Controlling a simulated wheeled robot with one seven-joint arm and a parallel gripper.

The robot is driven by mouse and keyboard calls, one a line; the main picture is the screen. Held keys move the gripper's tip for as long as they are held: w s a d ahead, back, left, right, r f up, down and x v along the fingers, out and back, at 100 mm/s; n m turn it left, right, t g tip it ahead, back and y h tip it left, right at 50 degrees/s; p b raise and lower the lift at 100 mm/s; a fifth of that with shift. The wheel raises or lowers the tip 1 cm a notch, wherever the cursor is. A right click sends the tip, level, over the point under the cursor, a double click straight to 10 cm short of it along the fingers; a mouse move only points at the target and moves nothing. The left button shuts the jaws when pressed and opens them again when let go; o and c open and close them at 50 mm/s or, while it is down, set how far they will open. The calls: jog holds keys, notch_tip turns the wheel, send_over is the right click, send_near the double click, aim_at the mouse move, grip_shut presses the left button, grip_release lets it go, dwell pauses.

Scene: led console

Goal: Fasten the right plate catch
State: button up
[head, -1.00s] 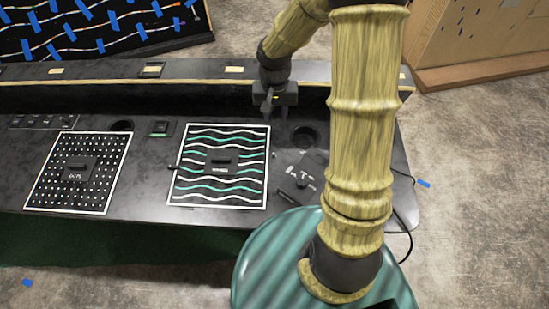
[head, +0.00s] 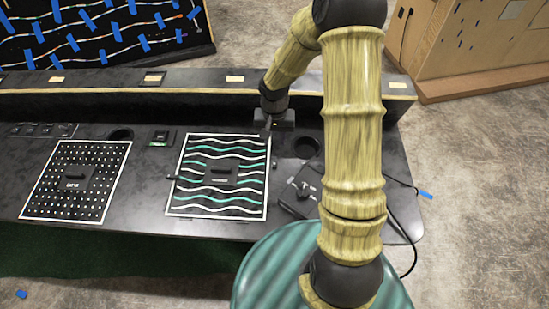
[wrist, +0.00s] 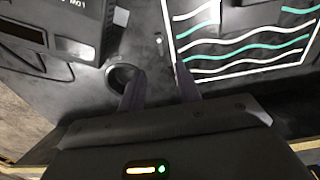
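The wavy-striped plate (head: 218,207) lies on the dark console, right of the dotted plate. It also shows in the wrist view (wrist: 245,62). A small dark catch (head: 274,165) sits beside its right edge; a small knob (wrist: 158,40) in the wrist view seems to be this catch. Whether it is fastened is too small to tell. Another catch (head: 172,177) sits at the plate's left edge. My gripper (head: 268,133) is over the plate's far right corner. In the wrist view my gripper (wrist: 160,86) has its fingers apart with nothing between them, and the knob lies beyond the fingertips.
A round hole (head: 307,146) is in the console right of the plate. A dark box with knobs (head: 300,190) stands nearer, partly behind my arm. The dotted plate (head: 75,182) and a green-lit switch (head: 160,138) are to the left. A raised ledge (head: 110,82) runs along the back.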

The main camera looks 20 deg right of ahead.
aim_at(274, 162)
notch_tip(274, 162, down, 12)
jog(key=shift+r, duration=0.15)
dwell(0.3)
grip_shut()
